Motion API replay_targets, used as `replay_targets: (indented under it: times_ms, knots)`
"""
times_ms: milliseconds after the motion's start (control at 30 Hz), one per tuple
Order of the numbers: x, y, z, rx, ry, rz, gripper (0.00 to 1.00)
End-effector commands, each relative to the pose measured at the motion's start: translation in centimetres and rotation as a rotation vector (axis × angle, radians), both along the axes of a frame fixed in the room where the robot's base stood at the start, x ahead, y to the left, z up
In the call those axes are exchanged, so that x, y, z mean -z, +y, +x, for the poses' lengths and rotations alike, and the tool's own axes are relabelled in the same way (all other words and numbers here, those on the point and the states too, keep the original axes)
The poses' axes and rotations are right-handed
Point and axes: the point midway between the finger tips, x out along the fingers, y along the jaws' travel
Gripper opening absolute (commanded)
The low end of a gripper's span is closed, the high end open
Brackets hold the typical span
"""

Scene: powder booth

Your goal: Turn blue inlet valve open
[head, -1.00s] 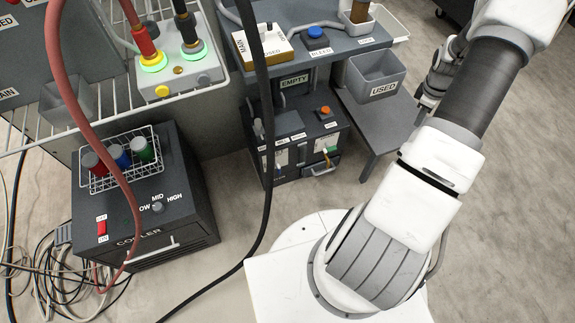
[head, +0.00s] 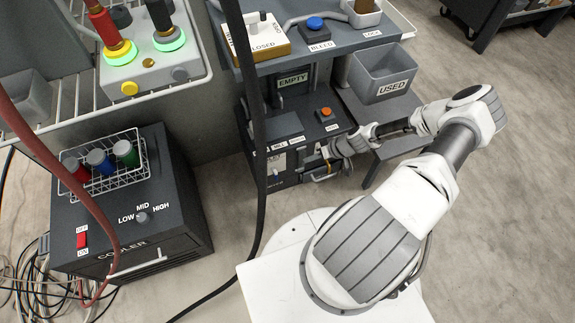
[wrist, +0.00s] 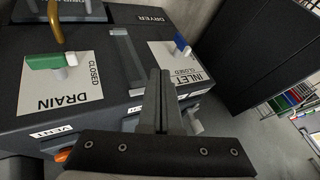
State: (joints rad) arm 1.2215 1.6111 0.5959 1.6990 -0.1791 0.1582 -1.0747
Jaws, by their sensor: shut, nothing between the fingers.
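The blue inlet valve handle (wrist: 181,44) stands on a white plate marked INLET and CLOSED in the wrist view, right of centre. My gripper (wrist: 160,72) is shut and empty. Its fingertips show below and left of the blue handle, with a visible gap in the picture.
A green drain valve handle (wrist: 50,60) on a plate marked CLOSED is left of my fingers. A yellow-brown curved handle (wrist: 56,20) is above it. A grey USED bin (head: 380,75) stands close above my forearm. A dark hose (head: 256,130) hangs left of the dryer.

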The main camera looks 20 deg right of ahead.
Motion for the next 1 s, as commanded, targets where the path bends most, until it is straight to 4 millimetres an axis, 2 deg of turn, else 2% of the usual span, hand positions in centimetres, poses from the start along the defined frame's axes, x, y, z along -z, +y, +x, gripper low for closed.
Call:
replay_targets:
  times_ms: [167,533,733,1000]
  knots:
    - [2.0,1.1,0.8,-0.001,0.001,0.002,0.00]
    - [8.3,4.7,3.6,-0.002,0.002,0.001,0.00]
    - [8.0,7.5,3.7,-0.004,0.002,0.000,0.00]
    - [7.8,8.6,3.7,-0.002,0.001,-0.001,0.00]
